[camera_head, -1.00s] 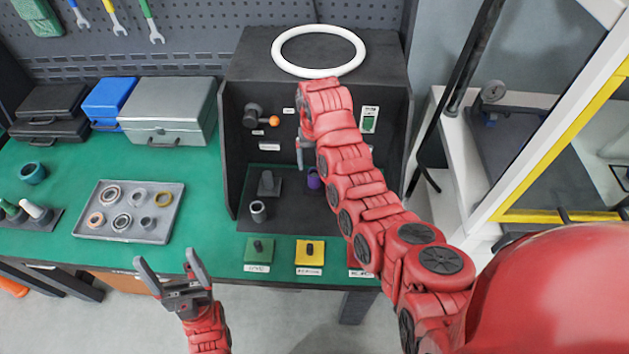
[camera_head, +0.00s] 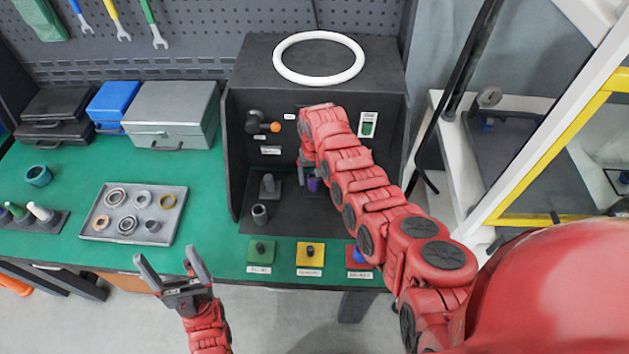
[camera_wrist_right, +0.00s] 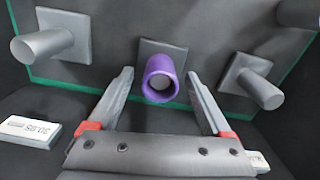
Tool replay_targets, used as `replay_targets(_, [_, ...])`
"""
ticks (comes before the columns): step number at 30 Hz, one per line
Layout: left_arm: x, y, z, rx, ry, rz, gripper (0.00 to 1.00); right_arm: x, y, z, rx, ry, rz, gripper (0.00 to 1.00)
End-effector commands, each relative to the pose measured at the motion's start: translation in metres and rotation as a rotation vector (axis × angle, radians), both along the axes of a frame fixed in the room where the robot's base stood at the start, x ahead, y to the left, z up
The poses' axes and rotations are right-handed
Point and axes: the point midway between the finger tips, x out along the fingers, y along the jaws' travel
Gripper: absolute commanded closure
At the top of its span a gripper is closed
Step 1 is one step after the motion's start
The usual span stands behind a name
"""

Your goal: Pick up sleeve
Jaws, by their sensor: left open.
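A purple sleeve (camera_wrist_right: 160,68) sits around a grey post on a square plate, seen in the right wrist view. It also shows in the head view (camera_head: 314,185), partly hidden by my right arm, inside the dark test box (camera_head: 232,165). My right gripper (camera_wrist_right: 159,75) is open, with one finger on each side of the sleeve and a gap on both sides. In the head view this gripper (camera_head: 306,168) is partly hidden by its own wrist. My left gripper (camera_head: 166,256) is open and empty in front of the table edge.
Two bare grey posts (camera_wrist_right: 43,44) (camera_wrist_right: 257,85) flank the sleeve. A grey cup-like part (camera_head: 260,214) stands at the box's front left. Green, yellow and red button plates (camera_head: 310,262) line the front edge. A tray of rings (camera_head: 98,232) lies to the left.

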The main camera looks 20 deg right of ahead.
Motion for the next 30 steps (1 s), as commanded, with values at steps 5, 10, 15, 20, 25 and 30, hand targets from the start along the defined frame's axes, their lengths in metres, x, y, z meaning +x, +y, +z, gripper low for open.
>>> replay_targets(5, [0.0000,0.0000,0.0000,0.000,0.000,0.000,0.17,-0.0001,0.0000,0.0000,0.000,0.000,0.000,0.48])
replay_targets(10, [0.0000,0.0000,0.0000,0.000,0.000,0.000,0.17,0.0000,0.0000,0.0001,0.000,0.000,0.000,0.78])
replay_targets(15, [0.0000,0.0000,0.0000,0.000,0.000,0.000,0.17,-0.0001,0.0001,0.0001,0.000,0.000,0.001,1.00])
replay_targets(20, [0.0000,0.0000,0.0001,0.000,0.000,0.000,0.17,0.0000,0.0001,0.0003,0.000,0.000,0.001,1.00])
replay_targets(25, [0.0001,0.0000,-0.0002,0.000,0.000,0.000,0.17,0.0000,0.0001,0.0006,0.000,0.000,0.001,1.00])
replay_targets(30, [0.0000,0.0000,-0.0025,0.000,0.000,0.000,0.17,0.0005,0.0002,0.0048,-0.001,-0.001,0.001,1.00])
